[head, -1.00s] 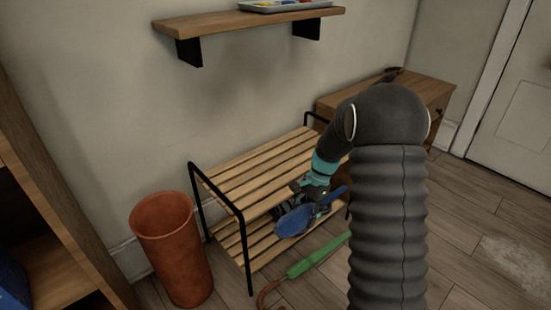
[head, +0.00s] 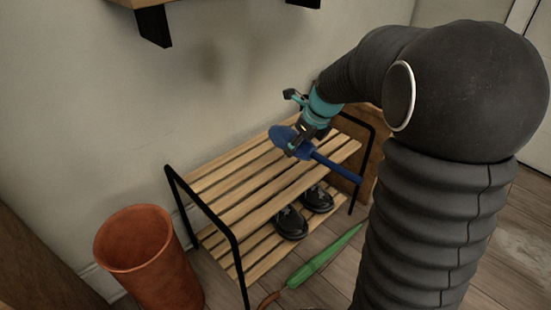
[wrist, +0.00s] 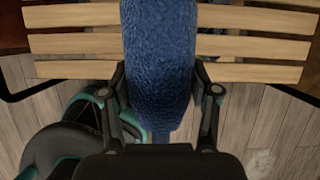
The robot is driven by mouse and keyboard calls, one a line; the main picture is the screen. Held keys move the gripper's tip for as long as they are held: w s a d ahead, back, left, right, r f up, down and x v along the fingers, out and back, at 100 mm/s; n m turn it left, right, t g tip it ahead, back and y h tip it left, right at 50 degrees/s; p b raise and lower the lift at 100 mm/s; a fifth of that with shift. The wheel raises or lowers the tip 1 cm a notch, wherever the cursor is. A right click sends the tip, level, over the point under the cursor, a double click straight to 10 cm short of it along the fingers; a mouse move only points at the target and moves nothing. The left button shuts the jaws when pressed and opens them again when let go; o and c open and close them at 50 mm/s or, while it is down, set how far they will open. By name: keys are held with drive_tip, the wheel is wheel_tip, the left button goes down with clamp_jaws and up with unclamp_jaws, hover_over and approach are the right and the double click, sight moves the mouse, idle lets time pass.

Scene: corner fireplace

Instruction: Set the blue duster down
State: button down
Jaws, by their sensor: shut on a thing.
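The blue duster (head: 337,166) is in my gripper (head: 300,145), above the top shelf of the slatted wooden rack (head: 232,188) in the head view. Its fluffy head points to the upper left and its handle to the lower right. In the wrist view the fluffy blue duster head (wrist: 160,60) runs between the two fingers of my gripper (wrist: 160,110), which are shut on it. The rack's slats (wrist: 75,44) show beneath it there. I cannot tell how large the gap is between duster and slats.
A pair of black shoes (head: 291,222) sits on the rack's lower shelf. A terracotta bin (head: 147,255) stands left of the rack. A green umbrella (head: 318,261) lies on the floor in front. A wall shelf bracket (head: 154,27) is above. The top slats look bare.

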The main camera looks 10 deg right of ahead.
drive_tip(key=b, duration=0.2)
hover_over(265, 162)
drive_tip(key=s, duration=0.1)
drive_tip(key=f, duration=0.7)
drive_tip(key=shift+s+d, duration=0.1)
drive_tip(key=shift+d, duration=0.3)
drive_tip(key=shift+f+b, duration=0.3)
drive_tip(key=shift+f, duration=1.65)
drive_tip(key=shift+f, duration=0.1)
drive_tip(key=shift+c, duration=1.2)
unclamp_jaws()
